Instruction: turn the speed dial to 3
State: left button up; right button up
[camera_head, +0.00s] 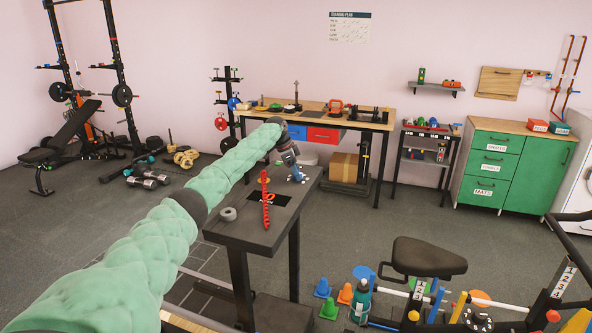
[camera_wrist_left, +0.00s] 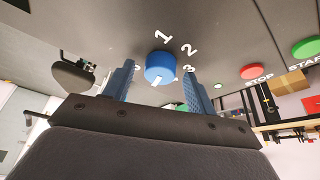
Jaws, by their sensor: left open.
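The blue round dial (camera_wrist_left: 160,65) shows in the left wrist view on a grey panel, with white 1, 2 and 3 around its upper and right side and a partly hidden figure at its left. A white mark shows on its lower front; I cannot tell which number it points to. My left gripper (camera_wrist_left: 158,82) is open, its two blue fingers on either side of the dial in the picture. I cannot tell whether they touch it. In the head view my left gripper (camera_head: 292,167) is over the far end of a dark table; the dial is not discernible there.
A red STOP button (camera_wrist_left: 255,71) and a green START button (camera_wrist_left: 305,48) are right of the dial. On the dark table (camera_head: 249,232) are a red strip-like object (camera_head: 265,205) and a grey ring (camera_head: 228,214). A workbench (camera_head: 345,117) stands behind.

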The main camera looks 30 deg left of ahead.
pick_arm(q)
jog(key=shift+f, duration=0.15)
jog(key=c, duration=1)
jog(key=shift+d, duration=0.1)
